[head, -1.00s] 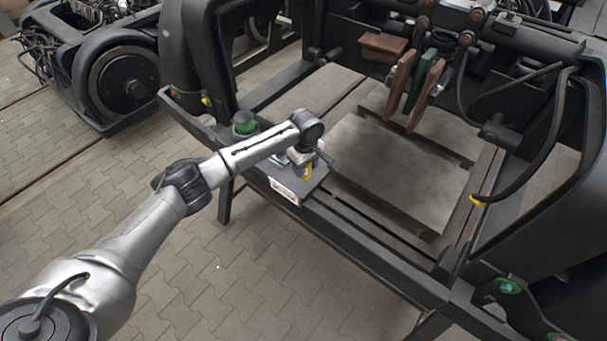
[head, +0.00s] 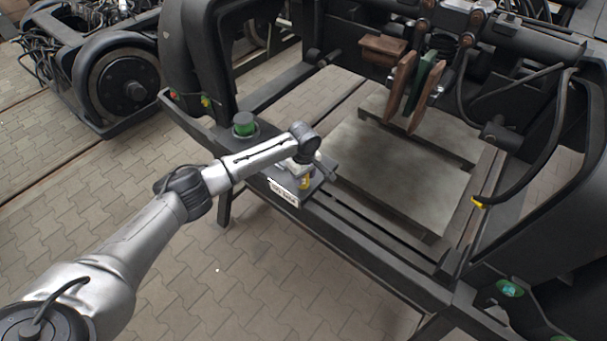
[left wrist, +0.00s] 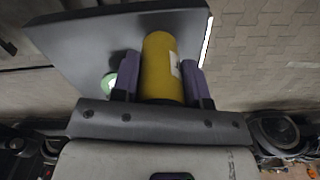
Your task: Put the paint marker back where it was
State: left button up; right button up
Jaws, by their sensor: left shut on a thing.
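The paint marker (left wrist: 160,68) is a yellow cylinder with a pale label patch. In the left wrist view it sits between the two purple-grey fingers of my left gripper (left wrist: 160,84), which is shut on it. In the head view a small yellow part of the marker (head: 305,183) shows below my left wrist, by the dark flat-topped box (head: 285,192) with a white label on the bogie's front beam. The marker is over or on this box; I cannot tell whether its end touches. My left gripper (head: 303,173) is partly hidden by the wrist. My right gripper is not in view.
A green-topped round part (head: 244,124) stands on the beam left of the box. Brown and green pads (head: 415,90) hang over a grey plate (head: 400,165) inside the bogie frame. A black hose (head: 550,150) curves at the right. Paving (head: 120,210) lies open in front.

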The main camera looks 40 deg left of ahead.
pick_arm(q)
jog(key=o, duration=1)
jog(key=shift+c, duration=0.2)
